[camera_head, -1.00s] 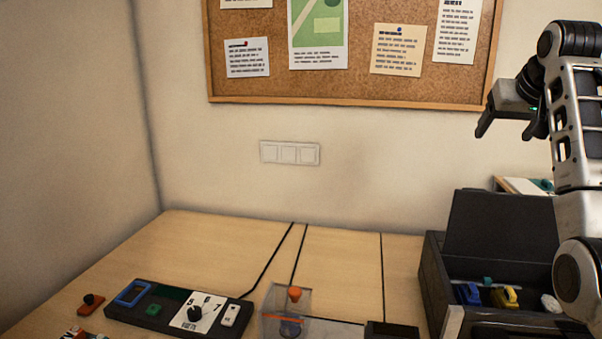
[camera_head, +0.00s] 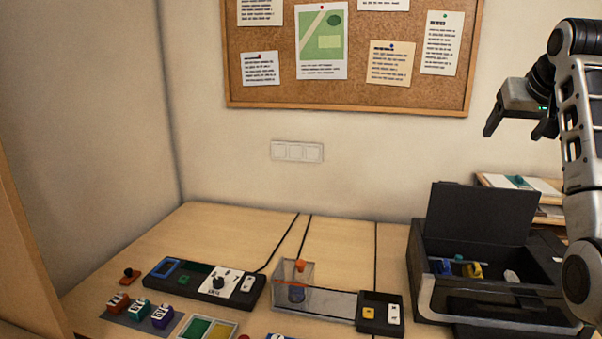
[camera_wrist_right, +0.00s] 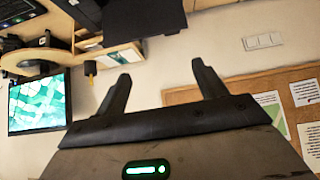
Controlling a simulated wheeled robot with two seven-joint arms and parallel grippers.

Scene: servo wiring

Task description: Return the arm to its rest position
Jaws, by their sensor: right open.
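My right arm (camera_head: 582,150) is raised at the right side of the head view. Its gripper (camera_head: 515,132) hangs in the air in front of the wall, right of the cork board and above the black box. The gripper is open and empty. My left gripper is not in view.
An open black box (camera_head: 425,285) with coloured parts inside stands at the right of the wooden table (camera_head: 225,228). A control panel (camera_head: 205,285), a clear container (camera_head: 297,285) and coloured blocks (camera_head: 140,308) lie left of it. A monitor (camera_wrist_right: 40,103) shows in the wrist view.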

